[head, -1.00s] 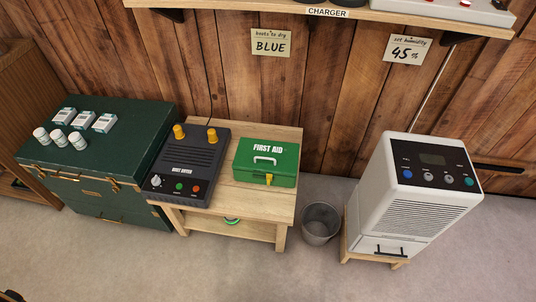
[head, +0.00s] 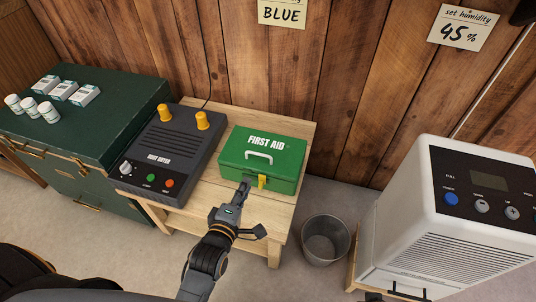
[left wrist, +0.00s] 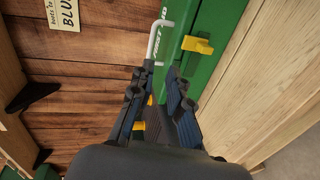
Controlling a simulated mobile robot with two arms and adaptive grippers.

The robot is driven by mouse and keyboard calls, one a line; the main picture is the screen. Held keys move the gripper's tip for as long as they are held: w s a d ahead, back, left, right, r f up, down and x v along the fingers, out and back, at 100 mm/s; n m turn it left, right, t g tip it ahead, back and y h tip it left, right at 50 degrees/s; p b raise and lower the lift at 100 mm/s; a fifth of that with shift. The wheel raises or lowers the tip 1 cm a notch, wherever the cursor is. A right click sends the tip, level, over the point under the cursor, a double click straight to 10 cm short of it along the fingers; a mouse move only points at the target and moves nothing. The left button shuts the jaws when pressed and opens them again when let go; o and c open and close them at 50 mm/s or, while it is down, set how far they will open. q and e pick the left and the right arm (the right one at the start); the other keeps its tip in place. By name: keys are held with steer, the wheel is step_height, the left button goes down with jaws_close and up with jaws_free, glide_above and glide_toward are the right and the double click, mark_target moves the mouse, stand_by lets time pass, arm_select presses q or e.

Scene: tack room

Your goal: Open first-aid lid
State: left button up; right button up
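The green first-aid box (head: 276,174) stands on a small wooden table in the head view, with its lid shut. A white handle (head: 260,156) is on the lid and a yellow latch (head: 262,182) is at its front. My left gripper (head: 246,208) is at the box's front edge, just left of the latch, and holds nothing. In the left wrist view its two fingers (left wrist: 155,85) are apart, and the white handle (left wrist: 154,42), the green lid and the yellow latch (left wrist: 197,45) lie beyond them. I cannot tell if a finger touches the box. My right gripper is not in view.
A dark boot dryer (head: 174,150) with yellow posts stands left of the box. A green trunk (head: 95,120) bears small boxes and bottles. A metal bin (head: 326,240) and a white dehumidifier (head: 450,215) stand to the right. A plank wall is behind.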

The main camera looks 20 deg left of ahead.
mark_target(259, 154)
arm_select(q)
steer(key=b+x, duration=0.1)
steer(key=x, duration=0.3)
steer(key=r+x, duration=0.1)
steer(key=x, duration=0.3)
steer(key=b+x, duration=0.1)
steer(key=x, duration=0.3)
steer(key=shift+w+a+r+b, duration=0.15)
steer(key=shift+w+b, duration=0.2)
steer(key=shift+w, duration=0.65)
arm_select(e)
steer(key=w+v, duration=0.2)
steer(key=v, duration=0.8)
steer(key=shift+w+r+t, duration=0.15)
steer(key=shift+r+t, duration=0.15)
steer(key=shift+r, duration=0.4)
arm_select(q)
steer(key=shift+c, duration=0.2)
jaws_close()
